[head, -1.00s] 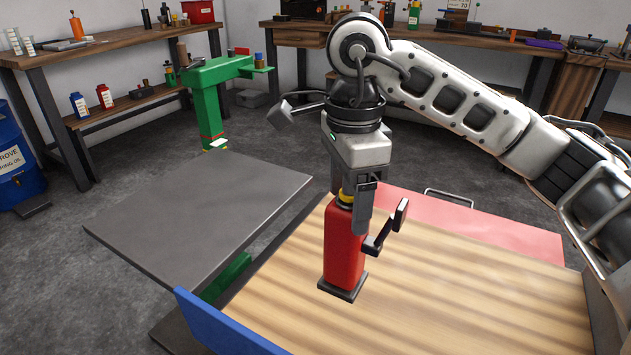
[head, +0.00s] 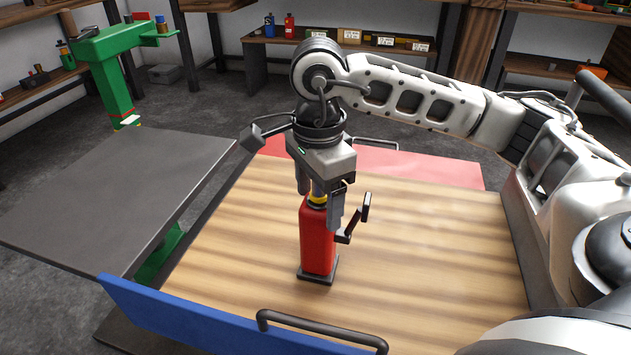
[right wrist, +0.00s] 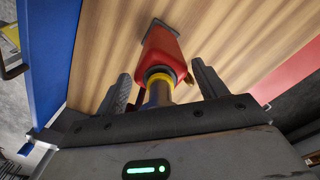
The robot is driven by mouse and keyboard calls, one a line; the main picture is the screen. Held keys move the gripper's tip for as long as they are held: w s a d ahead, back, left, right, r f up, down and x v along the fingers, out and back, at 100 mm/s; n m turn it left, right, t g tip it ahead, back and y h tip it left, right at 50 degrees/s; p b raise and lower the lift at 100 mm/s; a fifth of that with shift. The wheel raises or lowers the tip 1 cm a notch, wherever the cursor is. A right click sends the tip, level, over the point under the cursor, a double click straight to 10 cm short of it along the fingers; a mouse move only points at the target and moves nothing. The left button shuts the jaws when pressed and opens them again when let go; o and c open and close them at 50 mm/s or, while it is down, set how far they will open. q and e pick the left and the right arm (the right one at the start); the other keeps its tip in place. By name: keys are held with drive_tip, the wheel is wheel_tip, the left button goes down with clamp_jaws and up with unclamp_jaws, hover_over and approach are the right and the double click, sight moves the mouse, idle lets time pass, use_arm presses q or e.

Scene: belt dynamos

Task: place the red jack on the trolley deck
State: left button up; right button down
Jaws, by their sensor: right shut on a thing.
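The red jack (head: 318,238) stands upright on or just above the wooden deck (head: 430,250), left of its middle; I cannot tell if its dark base touches the wood. It has a yellow collar at the neck and a dark crank on its right side. My right gripper (head: 319,200) points down, shut on the jack's neck, with one finger on each side. The right wrist view shows the red jack (right wrist: 163,52) between the fingers of the gripper (right wrist: 163,90). My left gripper is not in view.
A blue board (head: 200,320) edges the deck's near side, and a red panel (head: 380,165) lies at its far side. A dark handle (head: 322,332) rises in front. A grey plate (head: 110,195) on a green frame is at left, beside a green post (head: 108,85). The deck's right half is clear.

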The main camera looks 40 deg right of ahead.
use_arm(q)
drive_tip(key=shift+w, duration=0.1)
use_arm(e)
drive_tip(key=shift+r, duration=0.15)
drive_tip(key=shift+c, duration=2)
unclamp_jaws()
drive_tip(key=shift+f, duration=0.2)
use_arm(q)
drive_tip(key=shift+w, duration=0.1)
use_arm(e)
drive_tip(key=shift+o, duration=1.2)
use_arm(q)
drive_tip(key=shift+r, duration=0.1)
use_arm(e)
wheel_tip(320, 180, up, 11)
drive_tip(key=p, duration=0.3)
drive_tip(key=shift+r, duration=0.2)
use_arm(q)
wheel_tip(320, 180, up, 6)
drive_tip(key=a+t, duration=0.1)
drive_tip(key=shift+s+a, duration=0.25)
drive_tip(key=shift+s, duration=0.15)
use_arm(e)
drive_tip(key=shift+r, duration=0.45)
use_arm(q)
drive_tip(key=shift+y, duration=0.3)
